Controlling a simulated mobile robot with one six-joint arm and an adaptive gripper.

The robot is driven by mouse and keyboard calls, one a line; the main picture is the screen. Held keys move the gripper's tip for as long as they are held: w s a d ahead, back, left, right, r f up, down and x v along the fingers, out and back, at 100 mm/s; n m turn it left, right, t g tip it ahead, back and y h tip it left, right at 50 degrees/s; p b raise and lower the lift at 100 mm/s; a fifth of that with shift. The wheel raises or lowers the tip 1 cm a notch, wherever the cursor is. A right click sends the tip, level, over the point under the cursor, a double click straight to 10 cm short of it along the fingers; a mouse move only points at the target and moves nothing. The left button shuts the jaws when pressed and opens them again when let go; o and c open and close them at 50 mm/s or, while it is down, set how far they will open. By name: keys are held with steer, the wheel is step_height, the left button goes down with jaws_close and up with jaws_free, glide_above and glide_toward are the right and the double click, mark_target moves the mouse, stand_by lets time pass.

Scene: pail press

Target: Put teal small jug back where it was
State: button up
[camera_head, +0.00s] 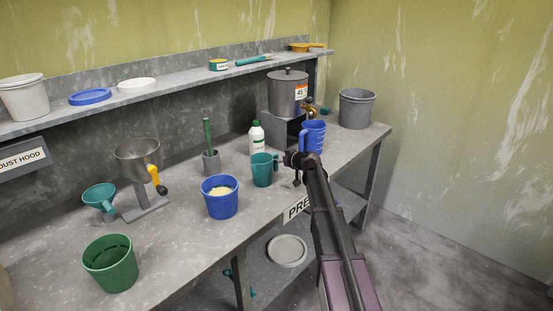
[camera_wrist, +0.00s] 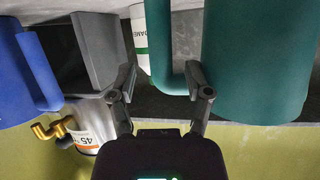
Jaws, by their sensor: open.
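The teal small jug (camera_head: 261,170) stands upright on the workbench, its handle turned toward my gripper (camera_head: 290,159). In the wrist view, which is upside down, the jug (camera_wrist: 255,60) fills the right side and its handle (camera_wrist: 163,60) reaches down between the fingers. My gripper (camera_wrist: 160,72) is open. One finger is on each side of the handle in the picture; I cannot tell whether either touches it. The jug's base is out of the wrist view.
A blue jug (camera_head: 313,137) stands close behind my gripper, and a white bottle (camera_head: 257,138) behind the teal jug. A blue pail with yellow contents (camera_head: 220,203) is to the left. A grey pot (camera_head: 287,92) sits on a stand. The bench's front edge (camera_head: 226,262) has free room.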

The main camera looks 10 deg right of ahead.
steer(key=p+v, duration=0.3)
steer(key=v, duration=0.6)
steer(key=shift+s, duration=0.2)
stand_by(0.4)
steer(key=s+a+f+g, duration=0.1)
steer(key=s+a, duration=0.1)
steer(key=s, duration=0.1)
steer(key=s+a+f+g, duration=0.1)
steer(key=s+a+f, duration=0.1)
steer(key=s, duration=0.1)
steer(key=s+a+f+g, duration=0.1)
steer(key=s+a+g, duration=0.1)
steer(key=s+a, duration=0.1)
steer(key=shift+s+f, duration=0.35)
steer(key=shift+s, duration=0.25)
steer(key=s+a+f+g, duration=0.1)
steer(key=s, duration=0.2)
steer(key=s+f+g, duration=0.1)
steer(key=s, duration=0.1)
steer(key=s+a+f+g+h, duration=0.1)
steer(key=s, duration=0.2)
steer(key=shift+s+a+f+m, duration=0.2)
steer(key=shift+s+a+m, duration=0.15)
steer(key=shift+s+m, duration=0.05)
steer(key=s+f+m+g+h, duration=0.3)
steer(key=s+g+h, duration=0.1)
steer(key=s, duration=1.3)
steer(key=shift+d+m+g+h, duration=0.3)
steer(key=shift+d+g+h, duration=0.1)
steer(key=shift+g, duration=0.1)
